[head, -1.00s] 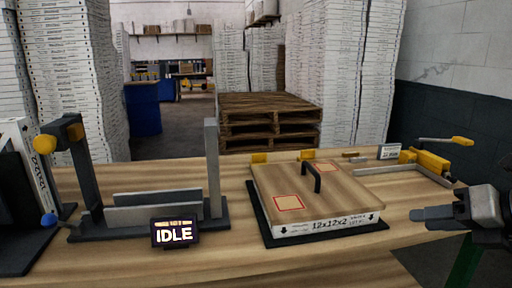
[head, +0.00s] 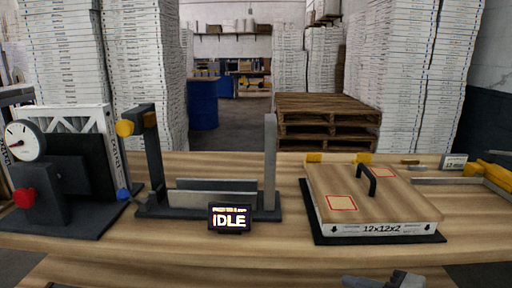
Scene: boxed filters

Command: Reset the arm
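The task's arm could be my own arm or a lever on a fixture; I cannot tell which. My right gripper (head: 385,281) is partly in view at the bottom edge, below the table's front and apart from everything on it. Its fingers are cut off, so I cannot tell whether it is open. My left gripper is not in view. A dark fixture with an upright post and a yellow knob (head: 125,128) stands left of centre, behind an "IDLE" display (head: 230,218). A gauge stand (head: 25,141) with a red knob (head: 24,198) is at far left.
A 12x12x2 boxed filter (head: 381,229) lies on a black mat, under a wooden plate with a black handle (head: 369,180). A yellow clamp and metal frame (head: 490,174) are at the right. The table front (head: 130,240) is clear. Pallets (head: 328,120) stand behind.

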